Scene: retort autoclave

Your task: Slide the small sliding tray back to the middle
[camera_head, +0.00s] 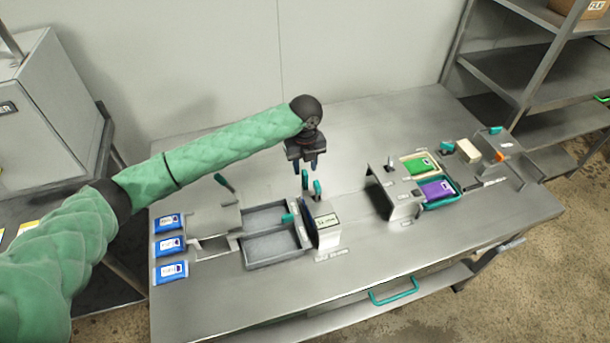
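My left gripper (305,165) hangs above the middle of the metal table, pointing down. Its fingertips are apart, with nothing visible between them. Below it stand two upright teal handles (317,187) at a small labelled box (326,230). To the left of that box is a grey tray (268,262) with two empty-looking compartments and a teal knob (288,218) at its right side. Farther right, a teal-edged tray (457,184) holds a purple pouch (437,190), with a green pouch (420,166) behind it. I cannot tell which tray is the small sliding one. My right gripper is out of view.
Several blue pouches (170,246) lie at the table's left end. A metal block (394,192) stands right of centre. A shelf rack (530,70) is at back right. The table's back middle is clear.

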